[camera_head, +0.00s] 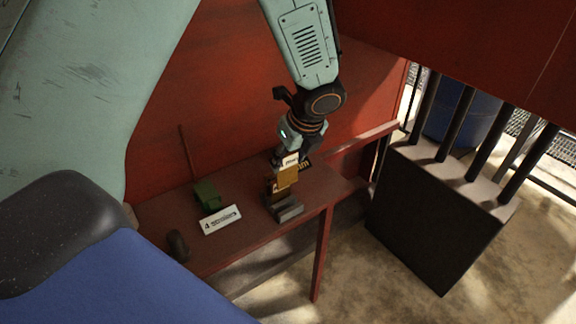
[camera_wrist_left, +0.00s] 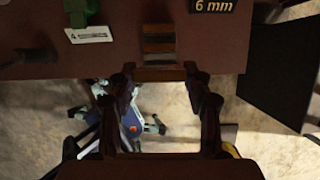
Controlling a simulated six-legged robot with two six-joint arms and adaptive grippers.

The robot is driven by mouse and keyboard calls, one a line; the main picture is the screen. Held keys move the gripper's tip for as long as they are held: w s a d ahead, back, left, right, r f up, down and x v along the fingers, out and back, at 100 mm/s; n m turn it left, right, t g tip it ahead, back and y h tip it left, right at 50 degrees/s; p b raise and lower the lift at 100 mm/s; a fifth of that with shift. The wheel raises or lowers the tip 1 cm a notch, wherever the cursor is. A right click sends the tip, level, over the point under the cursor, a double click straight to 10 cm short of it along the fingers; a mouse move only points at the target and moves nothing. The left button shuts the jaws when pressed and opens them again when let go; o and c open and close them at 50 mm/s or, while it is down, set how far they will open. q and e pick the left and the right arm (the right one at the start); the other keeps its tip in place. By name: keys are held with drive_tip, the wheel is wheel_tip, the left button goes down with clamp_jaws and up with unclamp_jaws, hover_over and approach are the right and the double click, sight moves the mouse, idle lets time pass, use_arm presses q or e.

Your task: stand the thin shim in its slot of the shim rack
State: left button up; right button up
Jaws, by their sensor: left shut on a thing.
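The thin shim (camera_head: 287,177) looks like a tan plate with a white label at its top in the head view. My left gripper (camera_head: 279,159) reaches down from above and is shut on it. The shim rack (camera_head: 288,208), a grey slotted block, stands on the red-brown table just below the shim. The shim overlaps the rack, so I cannot tell whether its lower edge is in a slot. In the left wrist view the left gripper's fingers (camera_wrist_left: 160,82) are in front of the banded rack (camera_wrist_left: 159,38); the shim is hard to make out there. My right gripper is not in view.
A black "6 mm" sign (camera_wrist_left: 212,5) is beside the rack. A green block (camera_head: 207,195), a white card (camera_head: 221,219) and a dark rounded object (camera_head: 178,245) are left on the table (camera_head: 245,238). A dark box with posts (camera_head: 432,225) stands right of the table.

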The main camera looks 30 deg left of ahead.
sight(288, 180)
use_arm(q)
drive_tip(key=shift+d, duration=0.1)
drive_tip(key=shift+s+f+b, duration=0.1)
drive_tip(key=shift+f+b, duration=0.25)
drive_tip(key=shift+f, duration=0.55)
wheel_tip(288, 180, down, 3)
drive_tip(key=shift+b, duration=1.05)
drive_tip(key=shift+f+b, duration=0.4)
drive_tip(key=shift+f, duration=0.15)
